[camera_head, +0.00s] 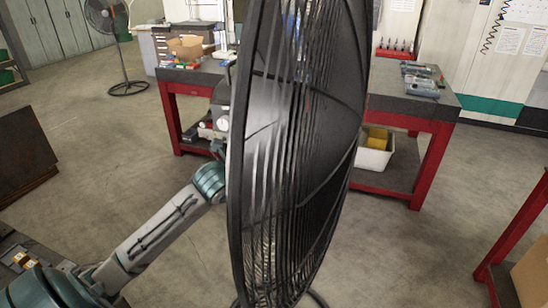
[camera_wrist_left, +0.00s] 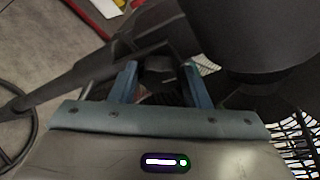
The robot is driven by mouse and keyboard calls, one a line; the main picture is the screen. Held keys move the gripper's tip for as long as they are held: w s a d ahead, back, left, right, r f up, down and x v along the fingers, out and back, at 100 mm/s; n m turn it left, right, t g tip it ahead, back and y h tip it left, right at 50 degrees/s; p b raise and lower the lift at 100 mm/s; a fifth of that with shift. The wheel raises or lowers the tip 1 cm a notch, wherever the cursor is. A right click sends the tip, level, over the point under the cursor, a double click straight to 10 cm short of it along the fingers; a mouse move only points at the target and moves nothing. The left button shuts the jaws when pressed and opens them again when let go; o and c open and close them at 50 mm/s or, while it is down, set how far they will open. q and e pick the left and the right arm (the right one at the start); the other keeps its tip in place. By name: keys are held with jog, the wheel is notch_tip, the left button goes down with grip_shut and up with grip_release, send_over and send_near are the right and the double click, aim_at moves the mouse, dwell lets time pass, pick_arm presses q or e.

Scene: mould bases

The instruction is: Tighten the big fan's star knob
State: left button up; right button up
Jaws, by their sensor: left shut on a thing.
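The big fan (camera_head: 305,150) stands close in front in the head view, its black wire cage seen nearly edge-on. My left arm reaches behind the cage from the left, and the cage hides its gripper there. In the left wrist view my left gripper (camera_wrist_left: 160,70) has its two blue fingers on either side of a small dark knob (camera_wrist_left: 158,78) and is shut on it. The knob's star shape is not clear. The fan's dark motor housing (camera_wrist_left: 250,35) is just above right, and a dark pole (camera_wrist_left: 75,80) runs down left. My right gripper is out of view.
A red-framed workbench (camera_head: 435,125) stands behind the fan, with a white bin (camera_head: 372,158) on its lower shelf. A smaller fan (camera_head: 108,20) stands at the back left. Another red frame (camera_head: 515,235) is at right. Open floor lies left of the fan.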

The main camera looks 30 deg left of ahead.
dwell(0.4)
pick_arm(q)
jog(key=o, duration=0.7)
jog(key=shift+s, duration=0.15)
jog(key=p+v, duration=0.6)
jog(key=v, duration=0.4)
jog(key=shift+s, duration=0.2)
jog(key=shift+r, duration=0.15)
